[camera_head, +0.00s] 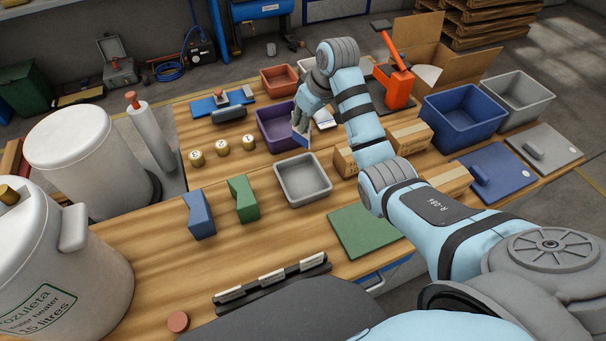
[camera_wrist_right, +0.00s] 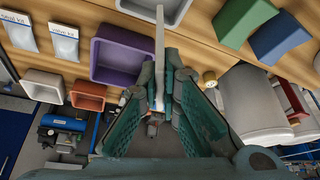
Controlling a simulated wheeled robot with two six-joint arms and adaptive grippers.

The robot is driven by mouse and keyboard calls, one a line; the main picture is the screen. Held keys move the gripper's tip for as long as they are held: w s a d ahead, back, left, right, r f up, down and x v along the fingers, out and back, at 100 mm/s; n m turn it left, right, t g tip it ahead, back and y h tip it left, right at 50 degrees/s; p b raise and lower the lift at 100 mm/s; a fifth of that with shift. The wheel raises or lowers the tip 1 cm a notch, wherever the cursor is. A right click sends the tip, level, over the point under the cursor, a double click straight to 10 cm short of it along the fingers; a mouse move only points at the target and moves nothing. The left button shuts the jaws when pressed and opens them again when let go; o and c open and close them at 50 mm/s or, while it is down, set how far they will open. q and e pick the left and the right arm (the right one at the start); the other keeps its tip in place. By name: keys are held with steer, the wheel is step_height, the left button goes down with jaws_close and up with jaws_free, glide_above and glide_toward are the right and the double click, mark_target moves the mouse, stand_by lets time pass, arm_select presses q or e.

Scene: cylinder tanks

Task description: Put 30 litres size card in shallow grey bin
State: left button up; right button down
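My right gripper (camera_head: 301,124) is above the near edge of the purple bin, pointing down. In the right wrist view its fingers (camera_wrist_right: 157,105) are closed around a thin pale card (camera_wrist_right: 159,55), seen edge-on. The card (camera_head: 303,138) shows as a small blue-and-white panel below the fingers in the head view; its print cannot be read. The shallow grey bin (camera_head: 303,188) stands on the table just nearer than the gripper and looks empty. Its edge also shows at the top of the right wrist view (camera_wrist_right: 150,10). The left gripper is not in view.
The purple bin (camera_head: 268,127) stands beyond the grey one. Green (camera_head: 243,198) and blue (camera_head: 199,214) blocks stand to its left, a green mat (camera_head: 362,231) nearer right. A black rack (camera_head: 272,283) holds pale cards at the front. Cartons (camera_head: 345,161) stand to the right.

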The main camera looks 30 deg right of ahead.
step_height(320, 180, down, 17)
steer(key=shift+s+f+b, duration=0.15)
steer(key=shift+f+b, duration=0.05)
steer(key=shift+b, duration=1.05)
steer(key=c, duration=1.8)
jaws_free()
steer(key=p+v, duration=0.3)
steer(key=v, duration=0.9)
steer(key=shift+r, duration=0.1)
